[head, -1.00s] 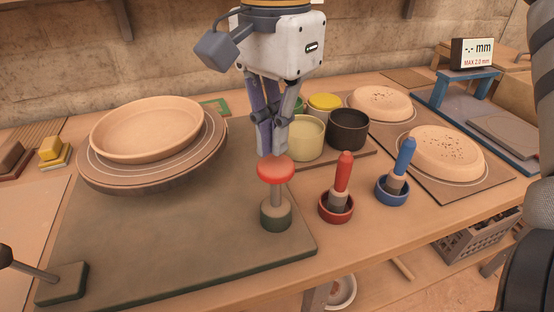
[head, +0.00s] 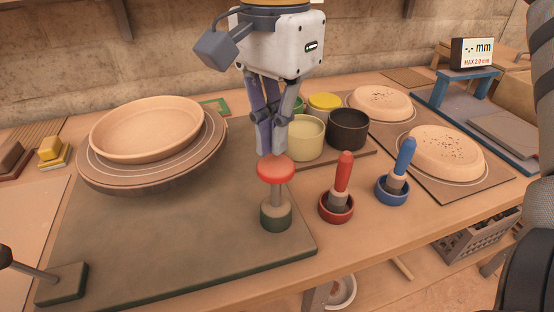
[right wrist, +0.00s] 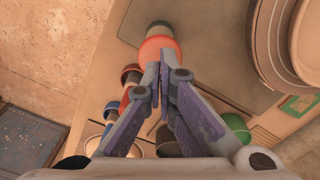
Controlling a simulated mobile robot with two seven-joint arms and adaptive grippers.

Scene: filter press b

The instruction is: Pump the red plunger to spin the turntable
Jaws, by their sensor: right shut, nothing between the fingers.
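The red plunger (head: 275,169) is a round red knob on a grey stem above a dark green base (head: 276,216), and it stands raised on the green board. My right gripper (head: 272,153) is shut and empty, with its fingertips right at the top of the knob; whether they touch it I cannot tell. In the right wrist view, the shut fingertips (right wrist: 163,66) overlap the edge of the red knob (right wrist: 160,47). The turntable (head: 150,180) is a round disc at the left of the board, bearing a shallow clay dish (head: 147,128). My left gripper is not in view.
Right of the plunger stand a red pot (head: 336,208) and a blue pot (head: 392,191), each holding a handled tool. Behind are a cream cup (head: 305,138) and a black cup (head: 348,130). Perforated clay pieces (head: 447,152) lie at right. A lever (head: 30,266) is at front left.

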